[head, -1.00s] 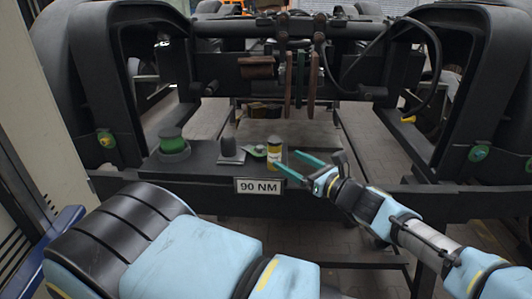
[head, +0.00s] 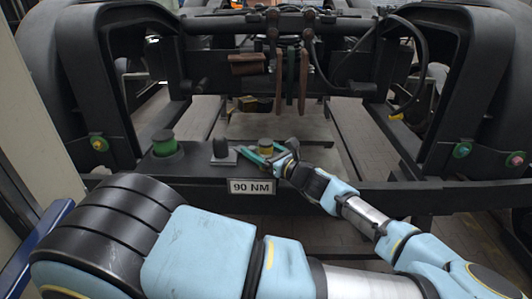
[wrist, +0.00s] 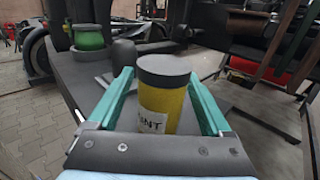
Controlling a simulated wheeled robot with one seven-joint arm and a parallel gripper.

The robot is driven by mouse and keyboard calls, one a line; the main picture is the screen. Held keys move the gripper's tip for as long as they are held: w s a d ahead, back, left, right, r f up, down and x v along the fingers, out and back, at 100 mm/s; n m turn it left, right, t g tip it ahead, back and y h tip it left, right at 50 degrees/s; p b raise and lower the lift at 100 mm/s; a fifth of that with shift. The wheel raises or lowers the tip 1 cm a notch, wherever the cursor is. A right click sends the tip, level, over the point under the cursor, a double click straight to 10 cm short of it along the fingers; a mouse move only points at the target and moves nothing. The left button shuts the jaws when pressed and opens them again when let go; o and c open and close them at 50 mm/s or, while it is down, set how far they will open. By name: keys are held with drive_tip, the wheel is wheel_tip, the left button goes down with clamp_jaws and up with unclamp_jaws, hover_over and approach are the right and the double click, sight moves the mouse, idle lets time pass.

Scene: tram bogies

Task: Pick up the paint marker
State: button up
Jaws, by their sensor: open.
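The paint marker (wrist: 165,105) is a short yellow cylinder with a dark grey cap and a white label showing "INT". It stands upright between the two teal fingers of my open gripper (wrist: 160,75) in the wrist view, with a small gap visible at the right finger. In the head view the marker (head: 265,147) is partly hidden behind my gripper (head: 242,148), whose fingers point left along the dark ledge. Whether a finger touches it, I cannot tell.
On the ledge (head: 195,172) left of the marker stand a grey knob-like part (head: 221,151) and a green-topped cylinder (head: 165,143). A "90 NM" sign (head: 252,186) is on its front. Black bogie frames rise on both sides, with hanging rods (head: 303,80) behind.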

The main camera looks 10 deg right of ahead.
clamp_jaws()
idle(0.7)
